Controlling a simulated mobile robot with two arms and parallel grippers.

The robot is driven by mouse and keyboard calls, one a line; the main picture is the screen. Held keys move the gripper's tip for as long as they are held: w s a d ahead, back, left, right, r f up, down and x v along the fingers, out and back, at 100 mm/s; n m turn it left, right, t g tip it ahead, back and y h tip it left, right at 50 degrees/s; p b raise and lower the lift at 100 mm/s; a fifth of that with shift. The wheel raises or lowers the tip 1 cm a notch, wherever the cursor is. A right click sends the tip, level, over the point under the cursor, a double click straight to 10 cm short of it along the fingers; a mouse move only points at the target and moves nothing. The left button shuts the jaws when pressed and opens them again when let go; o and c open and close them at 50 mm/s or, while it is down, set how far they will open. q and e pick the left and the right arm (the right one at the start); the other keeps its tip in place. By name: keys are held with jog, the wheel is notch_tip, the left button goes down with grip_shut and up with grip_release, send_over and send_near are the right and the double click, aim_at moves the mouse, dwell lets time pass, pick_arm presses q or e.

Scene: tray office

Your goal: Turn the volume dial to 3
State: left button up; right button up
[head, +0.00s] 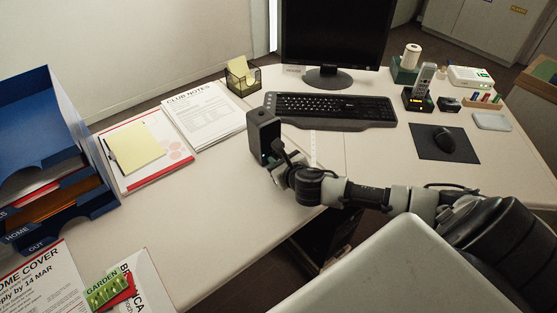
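A small black speaker-like box (263,130) stands upright on the desk, left of the keyboard, with a small blue light low on its side. I take it to be the thing with the volume dial. The dial's number marks cannot be read from here. My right gripper (278,158) is at the lower right side of the box, very close to it or touching it. Its fingers are dark and small against the box, so I cannot tell whether they are open or shut, or whether they hold the dial. My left gripper is not in view.
A keyboard (335,108) and monitor (335,35) stand behind the box. A notes sheet (205,118) and a wire note holder (243,80) are to its left. A blue letter tray (40,125) stands far left. The desk in front of the box is clear.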

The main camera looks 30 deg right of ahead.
grip_shut()
jog(key=shift+d+r+m+y+p, duration=0.1)
jog(key=shift+m+y+p, duration=0.3)
jog(key=shift+m+p, duration=0.15)
jog(key=shift+d+m+y+p, duration=0.1)
jog(key=shift+m+y+p, duration=0.5)
jog(key=shift+m, duration=0.15)
jog(key=shift+d+m+y, duration=0.1)
jog(key=shift+m+y, duration=0.4)
jog(key=shift+m, duration=0.2)
jog(key=shift+m+y, duration=0.5)
jog(key=shift+m, duration=0.4)
jog(key=shift+d, duration=0.1)
jog(key=o, duration=0.8)
grip_release()
